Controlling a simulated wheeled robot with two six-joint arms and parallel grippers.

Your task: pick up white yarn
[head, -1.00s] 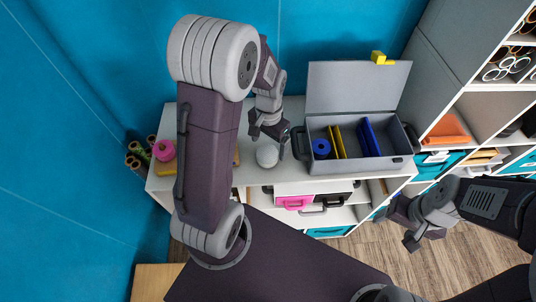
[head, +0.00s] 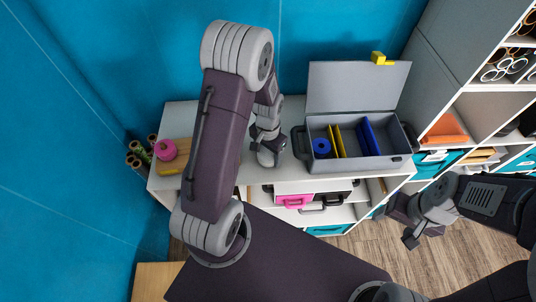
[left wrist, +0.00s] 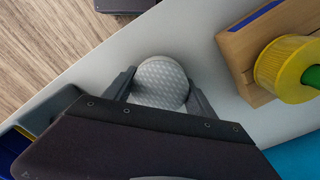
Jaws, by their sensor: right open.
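The white yarn (left wrist: 160,82) is a round, textured ball on the white cabinet top. In the left wrist view it sits between the two fingers of my left gripper (left wrist: 161,88), one finger close against each side. I cannot tell whether the fingers press on it. In the head view my left gripper (head: 268,150) is down at the cabinet top and hides most of the yarn (head: 266,158). My right gripper (head: 408,228) is open and empty, out over the floor at the right.
A grey toolbox (head: 370,175) with its lid up stands just right of my left gripper, with a blue roll (head: 321,147) inside. A pink roll (head: 165,150) lies at the cabinet's left end. A wooden block (left wrist: 240,55) and a yellow roll (left wrist: 285,65) are near the yarn.

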